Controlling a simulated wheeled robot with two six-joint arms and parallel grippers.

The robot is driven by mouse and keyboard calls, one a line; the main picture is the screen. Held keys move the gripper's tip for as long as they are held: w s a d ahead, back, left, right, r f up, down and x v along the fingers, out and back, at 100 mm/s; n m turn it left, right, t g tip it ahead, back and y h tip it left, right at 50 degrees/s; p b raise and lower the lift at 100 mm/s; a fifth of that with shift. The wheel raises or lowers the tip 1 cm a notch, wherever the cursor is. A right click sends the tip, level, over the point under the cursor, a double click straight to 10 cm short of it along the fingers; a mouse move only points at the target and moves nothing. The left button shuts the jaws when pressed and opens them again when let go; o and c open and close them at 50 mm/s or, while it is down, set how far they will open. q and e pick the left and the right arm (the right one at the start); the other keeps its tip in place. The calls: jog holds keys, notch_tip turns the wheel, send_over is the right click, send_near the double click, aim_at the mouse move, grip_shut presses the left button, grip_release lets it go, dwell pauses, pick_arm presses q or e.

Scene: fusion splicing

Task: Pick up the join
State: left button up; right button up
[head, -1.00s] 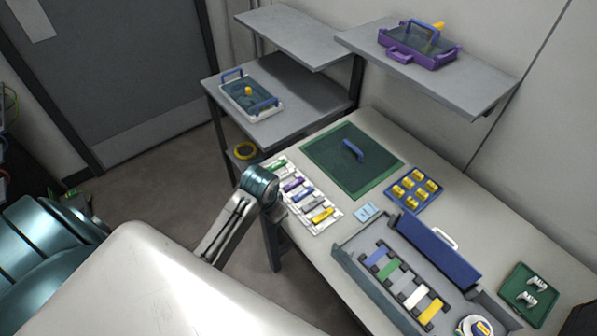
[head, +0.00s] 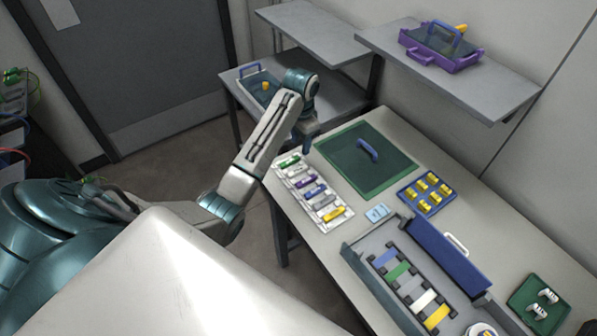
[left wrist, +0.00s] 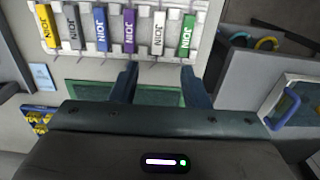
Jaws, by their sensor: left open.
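Several joins, labelled JOIN, sit in a row in a white rack (head: 283,170) at the table's left edge. In the left wrist view they are yellow (left wrist: 47,27), grey (left wrist: 73,27), blue (left wrist: 101,29), purple (left wrist: 129,31), white (left wrist: 158,33) and green (left wrist: 187,35). My left gripper (head: 308,141) is above the table near the rack's far, green end. In the left wrist view its two fingers (left wrist: 162,76) are apart and empty, pointing toward the white and green joins without holding either. My right gripper is not in view.
A green mat (head: 351,181) with a blue handle lies beside the rack. A blue tray of yellow pieces (head: 440,204), a grey case (head: 354,262) with coloured blocks and a green tray (head: 517,303) stand to the right. Shelves (head: 470,75) rise behind.

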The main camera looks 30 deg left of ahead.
aim_at(300, 168)
pick_arm(q)
notch_tip(300, 168, down, 3)
jog(key=shift+s+r+b, duration=0.1)
jog(key=shift+r+b, duration=0.05)
jog(key=shift+b, duration=0.7)
notch_tip(300, 168, down, 2)
jog(key=shift+p, duration=0.5)
jog(key=f+p, duration=0.1)
jog(key=f, duration=0.1)
jog(key=f+p, duration=0.1)
jog(key=f, duration=0.2)
jog(key=shift+s+d, duration=0.15)
jog(key=shift+d, duration=0.05)
jog(key=shift+f, duration=0.45)
jog(key=shift+c, duration=0.4)
grip_shut()
